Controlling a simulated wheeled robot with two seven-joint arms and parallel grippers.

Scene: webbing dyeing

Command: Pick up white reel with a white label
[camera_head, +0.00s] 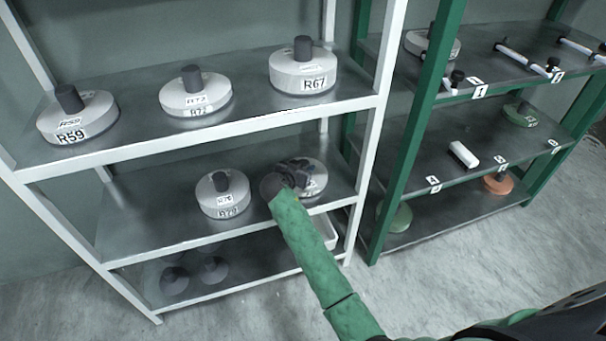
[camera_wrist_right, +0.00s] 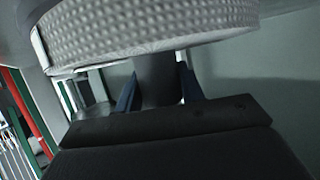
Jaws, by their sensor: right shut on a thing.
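A white reel with a white label (camera_head: 316,184) sits at the right end of the middle shelf of the white rack. My right gripper (camera_head: 298,170) is over its top, and my green-sleeved arm covers its left part. In the right wrist view the blue fingers of my gripper (camera_wrist_right: 157,88) are shut around the reel's dark knob (camera_wrist_right: 156,75). The reel's textured pale disc (camera_wrist_right: 155,32) fills the top of that view. Its label is too small to read. I cannot tell whether the reel touches the shelf. My left gripper is not in view.
Another white reel (camera_head: 222,195) stands just left on the same shelf. Reels R59 (camera_head: 75,118), R72 (camera_head: 195,98) and R67 (camera_head: 302,75) stand on the shelf above. A white upright (camera_head: 372,130) is close on the right, with a green rack (camera_head: 412,130) beyond.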

